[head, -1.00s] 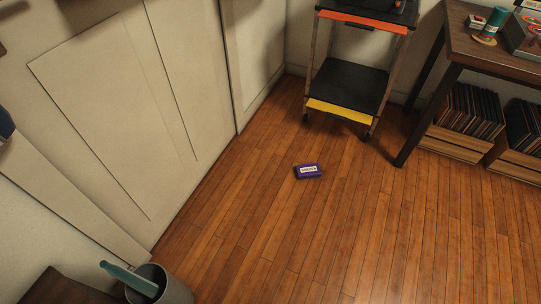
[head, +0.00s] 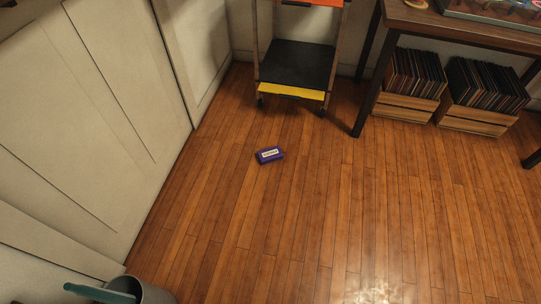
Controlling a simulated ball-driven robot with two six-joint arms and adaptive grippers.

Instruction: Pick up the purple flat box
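The purple flat box (head: 269,155) lies flat on the wooden floor, a little left of the middle of the head view. It has a pale label with dark print on its top. Nothing covers it and nothing touches it apart from the floor. Neither of my grippers shows in the head view.
A cart with a black shelf (head: 297,64) and yellow front edge stands behind the box. A table (head: 470,27) with wooden record crates (head: 403,106) beneath is at back right. A grey bin (head: 152,293) is at lower left. The wooden floor (head: 360,210) is clear.

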